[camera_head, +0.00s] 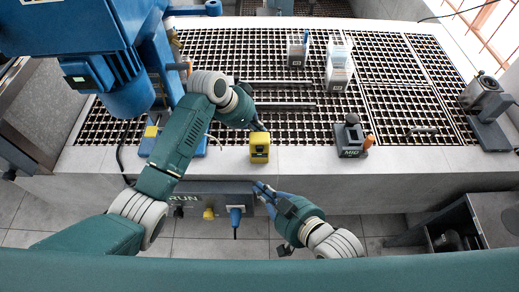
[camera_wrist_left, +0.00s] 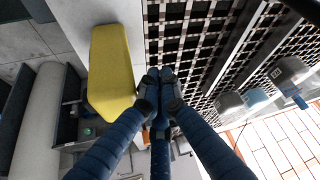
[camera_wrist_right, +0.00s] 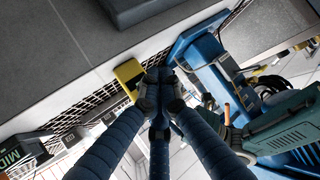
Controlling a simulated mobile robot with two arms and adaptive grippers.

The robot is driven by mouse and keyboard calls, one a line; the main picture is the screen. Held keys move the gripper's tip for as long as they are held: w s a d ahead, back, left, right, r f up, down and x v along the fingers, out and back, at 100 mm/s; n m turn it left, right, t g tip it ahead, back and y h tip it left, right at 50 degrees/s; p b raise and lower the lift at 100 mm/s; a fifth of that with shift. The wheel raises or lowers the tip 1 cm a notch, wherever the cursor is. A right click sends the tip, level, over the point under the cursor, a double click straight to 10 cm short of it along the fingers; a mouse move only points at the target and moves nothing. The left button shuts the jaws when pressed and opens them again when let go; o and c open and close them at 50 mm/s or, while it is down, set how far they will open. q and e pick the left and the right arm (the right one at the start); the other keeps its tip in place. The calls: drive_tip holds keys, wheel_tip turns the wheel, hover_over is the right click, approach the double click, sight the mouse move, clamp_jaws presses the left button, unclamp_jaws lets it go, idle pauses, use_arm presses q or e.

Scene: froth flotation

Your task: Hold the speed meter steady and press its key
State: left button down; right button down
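The speed meter is a small yellow block with a dark face (camera_head: 259,147), upright on the grey ledge at the grating's front edge. My left gripper (camera_head: 256,123) is just behind its top, pointing down. In the left wrist view the yellow meter (camera_wrist_left: 110,72) lies beside the fingertips (camera_wrist_left: 158,76), which are together with nothing between them. My right gripper (camera_head: 263,191) is lower, in front of the ledge and below the meter. In the right wrist view its fingertips (camera_wrist_right: 160,78) are together and empty, and the meter (camera_wrist_right: 128,76) appears just left of them. The key is not clearly visible.
A blue machine (camera_head: 110,60) stands at the left. A dark device marked MID (camera_head: 351,138) sits right of the meter. Clear containers (camera_head: 338,65) and dark rods (camera_head: 284,106) are on the grating. A RUN panel (camera_head: 190,199) is on the ledge's front.

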drive_tip(key=w, duration=0.8)
drive_tip(key=shift+w, duration=0.25)
drive_tip(key=shift+w, duration=0.15)
idle(1.1)
drive_tip(key=shift+w, duration=0.25)
drive_tip(key=shift+w, duration=0.6)
idle(0.7)
drive_tip(key=shift+s, duration=1.05)
drive_tip(key=s, duration=0.5)
